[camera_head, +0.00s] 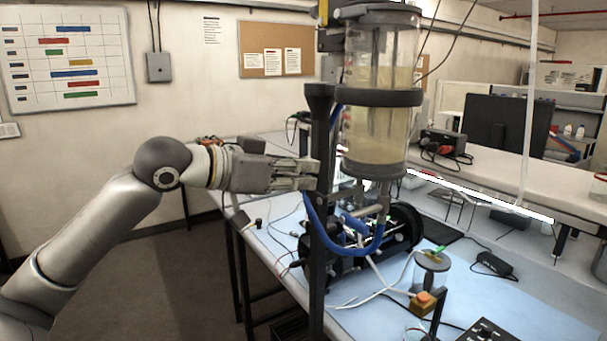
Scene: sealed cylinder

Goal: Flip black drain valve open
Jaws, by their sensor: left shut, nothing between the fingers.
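The sealed clear cylinder (375,135) holds cloudy yellowish liquid and stands upright, with a dark top and a black band around it. Metal fittings (376,196) hang under its base, and a blue hose (372,252) loops below them. I cannot clearly pick out the black drain valve among these dark, cluttered parts. My left gripper (314,174) is shut and empty. Its fingertips are at the left side of the black upright post (320,225), left of the cylinder's lower end; I cannot tell whether they touch it. My right gripper is not in view.
A light blue bench (520,303) carries black equipment (345,262), cables, a small clear jar (431,272) and an orange button box (423,304). A monitor (507,124) stands behind at the right. The floor below my left arm is clear.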

